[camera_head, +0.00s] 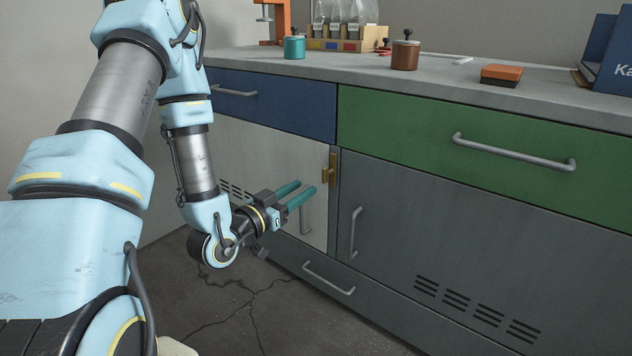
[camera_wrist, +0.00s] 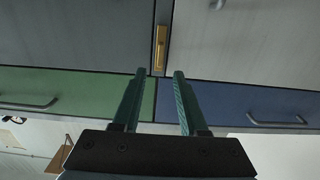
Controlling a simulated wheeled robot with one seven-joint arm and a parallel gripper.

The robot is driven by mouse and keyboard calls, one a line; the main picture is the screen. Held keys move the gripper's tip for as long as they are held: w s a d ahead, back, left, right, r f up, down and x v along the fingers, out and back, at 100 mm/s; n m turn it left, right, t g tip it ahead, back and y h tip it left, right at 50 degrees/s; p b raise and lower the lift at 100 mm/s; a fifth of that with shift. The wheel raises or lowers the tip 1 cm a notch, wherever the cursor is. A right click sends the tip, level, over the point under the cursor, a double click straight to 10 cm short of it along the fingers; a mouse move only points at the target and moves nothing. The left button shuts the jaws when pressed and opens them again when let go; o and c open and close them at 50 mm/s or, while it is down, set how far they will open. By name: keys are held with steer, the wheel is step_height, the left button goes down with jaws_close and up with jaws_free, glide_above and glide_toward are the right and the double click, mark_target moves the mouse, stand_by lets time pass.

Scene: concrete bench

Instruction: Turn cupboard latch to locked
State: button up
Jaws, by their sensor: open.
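The cupboard latch (camera_head: 329,169) is a small brass piece at the upper right edge of the light grey cupboard door (camera_head: 260,157), beside the dark grey door. In the wrist view the brass latch (camera_wrist: 160,46) lies along the strip between the two doors, just beyond my fingertips. My gripper (camera_head: 307,189) has two teal fingers, open and empty. It is in front of the light door, near the latch and a little below and left of it in the head view. In the wrist view my gripper (camera_wrist: 160,74) has the latch roughly centred between its fingers, apart from them.
A blue drawer (camera_head: 280,102) and a green drawer (camera_head: 420,130) with bar handles sit above the doors. Door handles (camera_head: 354,232) stick out on both sides of the seam. The worktop (camera_head: 440,78) holds jars, a rack of bags and blue books. The cracked floor in front is clear.

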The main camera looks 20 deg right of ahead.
mark_target(323, 175)
steer(key=b+x, duration=0.1)
steer(key=x, duration=0.9)
steer(key=shift+c, duration=0.2)
jaws_close()
